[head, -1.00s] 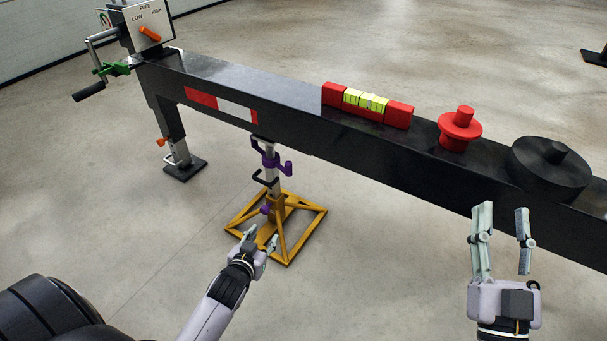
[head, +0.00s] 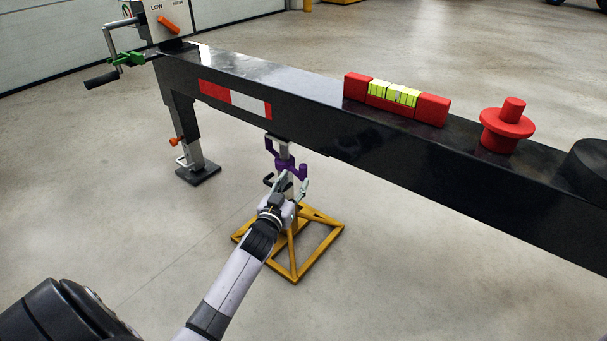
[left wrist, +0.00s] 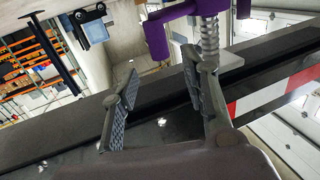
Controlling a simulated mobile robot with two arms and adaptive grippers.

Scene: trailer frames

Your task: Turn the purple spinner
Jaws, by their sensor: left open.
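The purple spinner (head: 285,164) sits on the upright post of the yellow jack stand (head: 331,245), under the black beam. In the left wrist view the purple spinner (left wrist: 176,20) is at the top, beside a threaded silver screw, with one purple knob (left wrist: 157,40) pointing down. My left gripper (head: 294,183) is open, just below and in front of the spinner. In the wrist view its two fingers (left wrist: 160,64) are spread, with the knob just beyond the tips, near the gap between them. Nothing shows between the pads. My right gripper is out of view.
A crank handle (head: 102,80) and a support leg (head: 190,140) stand at the left. The floor around the stand is clear.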

